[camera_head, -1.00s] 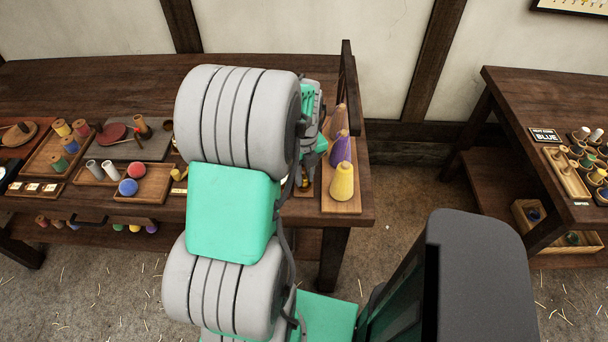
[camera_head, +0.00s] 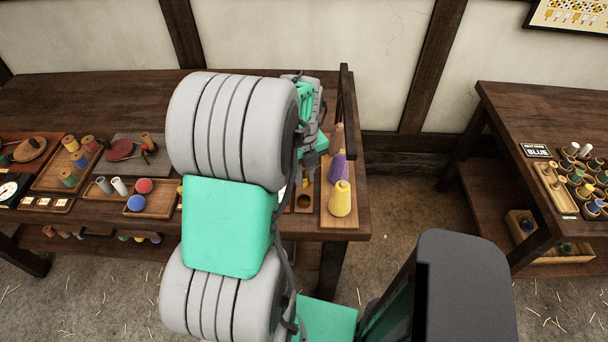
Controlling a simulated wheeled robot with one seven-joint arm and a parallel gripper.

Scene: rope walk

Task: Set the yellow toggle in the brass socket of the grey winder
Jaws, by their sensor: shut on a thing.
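My gripper (camera_head: 309,174) is at the right end of the long table, mostly behind my own arm. Its fingers point down over a small wooden block with a round dark hole (camera_head: 304,202). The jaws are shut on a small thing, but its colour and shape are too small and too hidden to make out. I cannot pick out the yellow toggle for certain. The grey winder and its brass socket do not show clearly either; my arm covers the middle of the table.
A wooden board (camera_head: 338,220) with a yellow cone (camera_head: 341,198), a purple cone (camera_head: 338,166) and a tan cone stands right of the gripper. A dark upright frame (camera_head: 347,110) rises behind it. Trays with spools and balls lie left. A second table (camera_head: 500,110) stands right, across open floor.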

